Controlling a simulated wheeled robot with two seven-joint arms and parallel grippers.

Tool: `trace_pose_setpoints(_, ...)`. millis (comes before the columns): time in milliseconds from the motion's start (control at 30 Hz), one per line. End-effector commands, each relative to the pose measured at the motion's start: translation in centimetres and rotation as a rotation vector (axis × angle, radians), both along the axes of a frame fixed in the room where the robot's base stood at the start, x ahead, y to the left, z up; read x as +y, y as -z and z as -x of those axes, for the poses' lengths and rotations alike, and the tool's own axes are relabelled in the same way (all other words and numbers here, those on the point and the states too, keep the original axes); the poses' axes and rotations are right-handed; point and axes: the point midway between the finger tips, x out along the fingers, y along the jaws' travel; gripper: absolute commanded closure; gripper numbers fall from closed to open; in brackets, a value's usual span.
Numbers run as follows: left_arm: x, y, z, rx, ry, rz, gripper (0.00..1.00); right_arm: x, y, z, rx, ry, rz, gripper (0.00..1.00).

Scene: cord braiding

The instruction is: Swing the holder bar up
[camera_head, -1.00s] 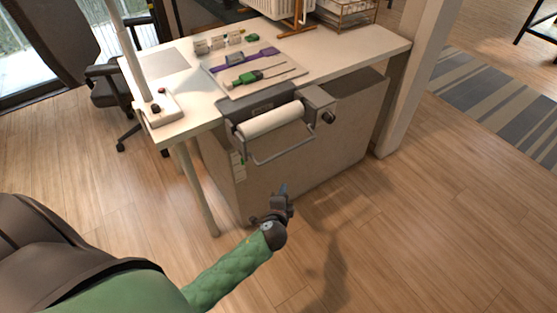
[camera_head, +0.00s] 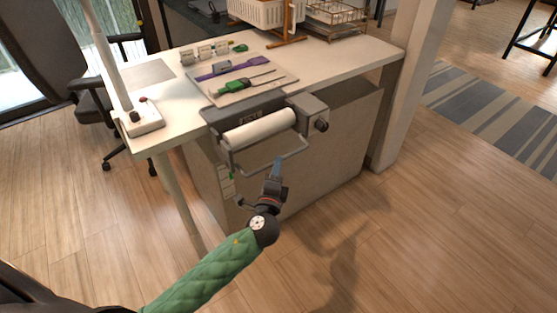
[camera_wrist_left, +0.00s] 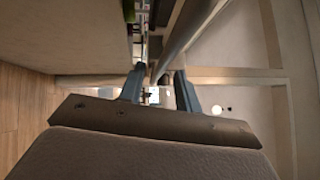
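The holder bar (camera_head: 250,170) is a thin grey U-shaped bar. It hangs down in front of the white roll (camera_head: 259,130) at the desk's front edge. My left gripper (camera_head: 279,162) points up at the bar's lower rung, its fingertips overlapping the rung in the head view. In the left wrist view the two fingers (camera_wrist_left: 158,80) stand apart with a gap between them. A grey bar (camera_wrist_left: 188,35), apparently the holder bar, runs diagonally down to that gap. I cannot tell whether the fingers touch it. My right gripper is in neither view.
The white desk (camera_head: 345,58) carries a mat with green and purple tools (camera_head: 230,84), a white basket (camera_head: 266,12) and a lamp base (camera_head: 138,118). A black knob (camera_head: 321,125) sits right of the roll. A desk leg (camera_head: 180,205) stands left of my arm.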

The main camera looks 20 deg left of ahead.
Motion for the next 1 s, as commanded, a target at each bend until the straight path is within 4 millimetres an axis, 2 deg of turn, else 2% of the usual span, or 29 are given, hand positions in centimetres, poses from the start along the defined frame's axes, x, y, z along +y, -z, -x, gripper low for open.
trace_pose_setpoints(100,0.2,-0.3,-1.5,-0.001,0.000,0.000,0.67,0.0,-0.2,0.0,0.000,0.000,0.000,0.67)
trace_pose_setpoints(300,0.3,-0.4,-3.0,0.000,0.000,0.000,0.67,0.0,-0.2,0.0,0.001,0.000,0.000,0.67)
trace_pose_setpoints(667,0.4,-0.4,-3.4,0.001,0.000,0.001,0.67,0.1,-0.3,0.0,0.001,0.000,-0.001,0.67)
trace_pose_setpoints(867,0.4,-0.4,-3.4,0.001,0.000,0.001,1.00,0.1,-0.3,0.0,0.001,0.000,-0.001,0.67)
trace_pose_setpoints(1000,0.4,-0.4,-3.4,0.002,0.000,0.001,1.00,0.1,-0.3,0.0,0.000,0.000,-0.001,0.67)
